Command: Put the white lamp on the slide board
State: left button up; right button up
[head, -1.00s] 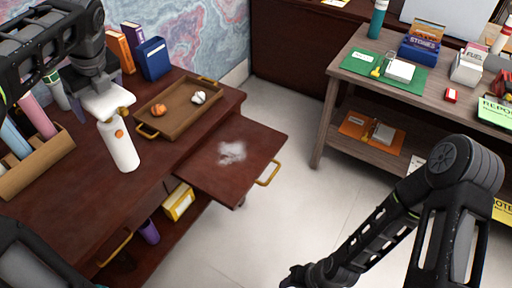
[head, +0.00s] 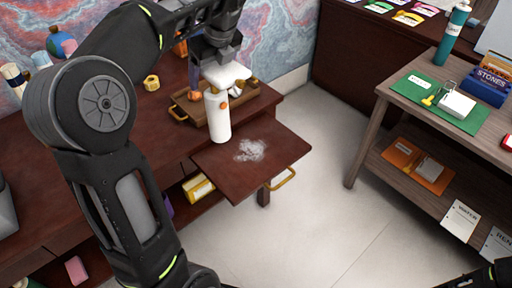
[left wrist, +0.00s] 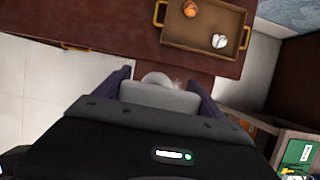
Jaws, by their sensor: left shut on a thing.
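The white lamp (head: 217,118) is an upright white cylinder with a flat white head and a small orange knob. My left gripper (head: 218,60) is shut on its head from above. The head also shows between the fingers in the left wrist view (left wrist: 160,97). The slide board (head: 218,163) is a dark red panel pulled out from the desk, with a whitish patch on it. The lamp's base appears over the board's rear left part, by the desk edge; I cannot tell whether it touches.
A brown tray (head: 183,105) with yellow handles and small items stands on the desk just behind the lamp; the left wrist view shows it too (left wrist: 207,50). A yellow handle (head: 281,180) is on the board's front edge. A grey-brown shelf table (head: 380,110) stands right, across open floor.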

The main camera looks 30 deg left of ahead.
aim_at(213, 93)
pick_arm(q)
jog(key=shift+a, duration=0.1)
jog(key=shift+f, duration=3.1)
jog(key=shift+f, duration=1.9)
jog(key=shift+f, duration=0.15)
jog(key=o, duration=2)
jog(key=shift+o, duration=0.2)
